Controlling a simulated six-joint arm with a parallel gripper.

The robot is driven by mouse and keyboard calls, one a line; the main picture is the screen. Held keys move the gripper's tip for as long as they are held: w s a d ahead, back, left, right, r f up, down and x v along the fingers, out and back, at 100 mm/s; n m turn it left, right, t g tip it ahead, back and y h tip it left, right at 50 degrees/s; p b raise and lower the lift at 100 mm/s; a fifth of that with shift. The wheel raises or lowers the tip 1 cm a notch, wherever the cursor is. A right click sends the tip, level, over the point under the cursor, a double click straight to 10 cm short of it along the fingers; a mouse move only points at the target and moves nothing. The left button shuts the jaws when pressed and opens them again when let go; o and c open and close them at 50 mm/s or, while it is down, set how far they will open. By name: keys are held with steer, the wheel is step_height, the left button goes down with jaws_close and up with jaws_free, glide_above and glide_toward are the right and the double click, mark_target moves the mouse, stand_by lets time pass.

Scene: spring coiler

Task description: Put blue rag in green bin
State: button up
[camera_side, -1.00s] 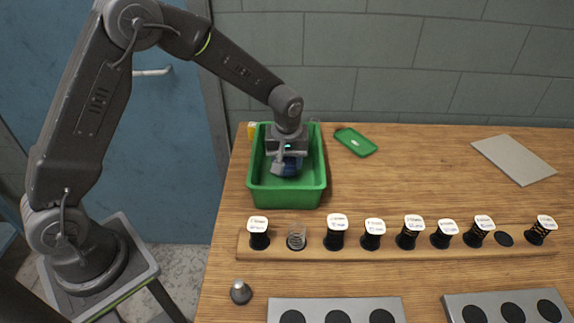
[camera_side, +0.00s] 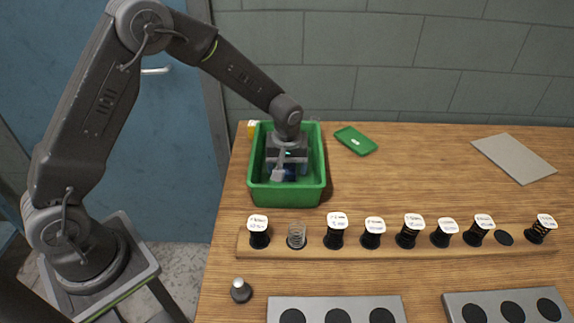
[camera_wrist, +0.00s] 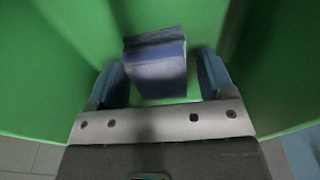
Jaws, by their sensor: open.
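The green bin (camera_side: 287,195) stands at the back left of the table. My gripper (camera_side: 290,173) is inside the bin, low between its walls. In the wrist view my gripper (camera_wrist: 163,80) is open, with one blue-padded finger on each side of the folded blue rag (camera_wrist: 156,68). The rag is between the fingers, with a gap showing to the right finger; contact on the left cannot be told. In the side view only a bit of the blue rag (camera_side: 291,174) shows, the rest hidden by my gripper. Green bin walls (camera_wrist: 45,80) surround it in the wrist view.
A wooden rack (camera_side: 400,248) with several black spools and a clear coil lies in front of the bin. A small green tray (camera_side: 356,141) is to the right, and a grey plate (camera_side: 513,158) farther right. A yellow object (camera_side: 252,128) sits behind the bin's left corner.

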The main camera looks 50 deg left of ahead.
mark_target(287, 168)
steer(key=s+r+m+t, duration=0.1)
steer(key=s+r, duration=0.3)
steer(key=r, duration=0.6)
steer(key=s+r+m, duration=0.1)
steer(key=s+r, duration=0.3)
steer(key=r, duration=0.5)
steer(key=s+r+m+t, duration=0.1)
steer(key=s+r+m, duration=0.1)
steer(key=s, duration=0.7)
steer(key=s+r+m+t+h, duration=0.1)
steer(key=s+r+m+t, duration=0.1)
steer(key=s+m, duration=0.3)
steer(key=s, duration=0.4)
steer(key=shift+d+t, duration=0.15)
steer(key=shift+t, duration=0.15)
